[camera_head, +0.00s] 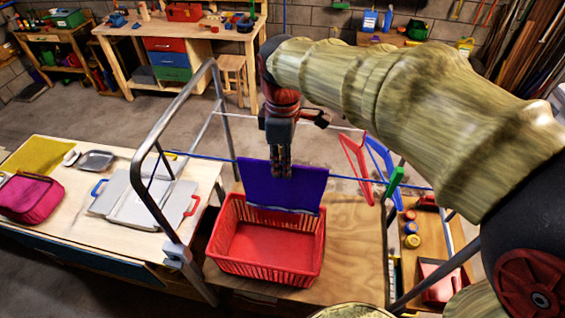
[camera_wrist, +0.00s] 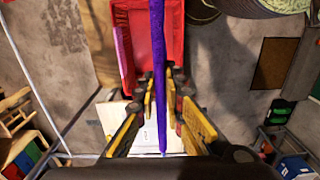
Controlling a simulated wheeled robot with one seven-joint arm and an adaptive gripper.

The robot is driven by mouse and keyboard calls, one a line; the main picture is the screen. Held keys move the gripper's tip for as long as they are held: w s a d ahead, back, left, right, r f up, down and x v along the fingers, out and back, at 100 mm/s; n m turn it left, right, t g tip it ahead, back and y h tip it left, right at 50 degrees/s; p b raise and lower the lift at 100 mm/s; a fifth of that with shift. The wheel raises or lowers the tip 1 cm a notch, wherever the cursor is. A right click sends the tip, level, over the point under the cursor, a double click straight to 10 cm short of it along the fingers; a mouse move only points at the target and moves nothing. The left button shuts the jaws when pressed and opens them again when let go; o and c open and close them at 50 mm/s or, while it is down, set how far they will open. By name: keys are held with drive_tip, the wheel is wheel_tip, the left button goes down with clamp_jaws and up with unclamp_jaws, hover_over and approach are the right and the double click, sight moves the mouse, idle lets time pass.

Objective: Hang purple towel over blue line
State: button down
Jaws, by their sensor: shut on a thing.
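The purple towel (camera_head: 305,187) hangs as a flat sheet from my gripper (camera_head: 281,168), which is shut on its upper edge. In the wrist view the towel (camera_wrist: 158,62) shows edge-on as a thin strip between the fingers (camera_wrist: 166,112). The blue line (camera_head: 385,183) stretches across the drying frame and shows on both sides of the towel. The towel hides the middle of the line in the head view. I cannot tell whether the towel touches or lies over it. The towel's lower edge is in front of the back of the red basket.
The red basket (camera_head: 222,243) stands on a wooden surface (camera_head: 352,265) below the towel. A grey metal frame (camera_head: 140,165) rises at left.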

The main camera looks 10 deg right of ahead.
drive_tip(key=shift+f, duration=0.2)
drive_tip(key=c, duration=1.8)
unclamp_jaws()
wheel_tip(320, 180, up, 12)
drive_tip(key=s+d+f+m+t, duration=0.3)
drive_tip(key=s+d+f+m, duration=0.25)
drive_tip(key=s+m, duration=0.2)
drive_tip(key=s+d+f+m+t, duration=0.35)
drive_tip(key=s+f+m, duration=0.25)
drive_tip(key=s, duration=0.2)
wheel_tip(320, 180, down, 20)
drive_tip(key=b, duration=2)
drive_tip(key=shift+g+b, duration=0.4)
drive_tip(key=shift+g, duration=0.05)
